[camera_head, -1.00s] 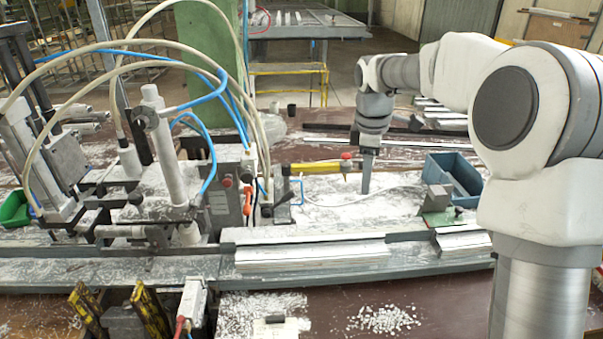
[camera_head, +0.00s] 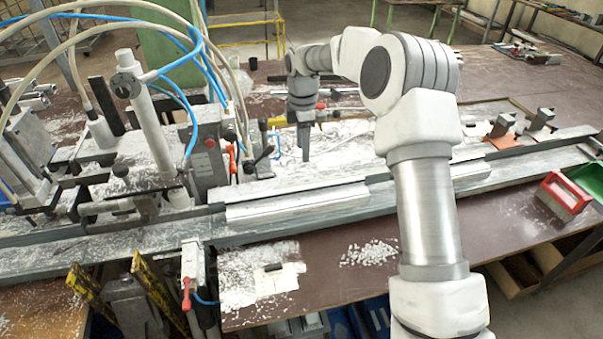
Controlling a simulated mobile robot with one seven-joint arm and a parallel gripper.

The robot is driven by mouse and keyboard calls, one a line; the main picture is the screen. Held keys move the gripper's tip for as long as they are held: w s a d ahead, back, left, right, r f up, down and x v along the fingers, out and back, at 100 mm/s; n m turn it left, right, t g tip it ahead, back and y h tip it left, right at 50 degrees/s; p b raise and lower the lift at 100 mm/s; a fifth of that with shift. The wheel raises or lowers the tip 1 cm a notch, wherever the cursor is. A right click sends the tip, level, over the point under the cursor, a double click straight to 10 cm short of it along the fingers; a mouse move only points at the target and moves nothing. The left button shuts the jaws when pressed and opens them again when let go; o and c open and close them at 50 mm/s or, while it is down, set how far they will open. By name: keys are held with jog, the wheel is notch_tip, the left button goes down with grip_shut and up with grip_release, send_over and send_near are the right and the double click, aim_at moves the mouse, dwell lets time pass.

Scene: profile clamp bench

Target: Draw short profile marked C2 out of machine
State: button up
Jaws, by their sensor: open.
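My gripper (camera_head: 303,143) points down over the bench behind the rail, its fingers narrow and seen edge-on, open with nothing visible between them. The clamp machine (camera_head: 150,140) stands at the left, with white cylinders and hoses. A silvery profile (camera_head: 298,203) lies along the rail (camera_head: 90,232), just right of the machine and apart from my gripper. Another profile (camera_head: 470,171) lies further right along the rail, partly hidden by my arm. I can read no C2 mark on either. Whether a profile sits inside the machine is hidden.
Small clamp blocks (camera_head: 502,125) stand behind the rail. White chips (camera_head: 368,253) litter the front bench.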

aim_at(303, 188)
notch_tip(303, 188, down, 13)
jog(key=shift+f+p, duration=0.1)
jog(key=shift+p, duration=0.6)
grip_shut()
dwell(1.0)
jog(key=shift+s, duration=0.2)
jog(key=shift+s+d, duration=0.15)
jog(key=shift+s, duration=0.55)
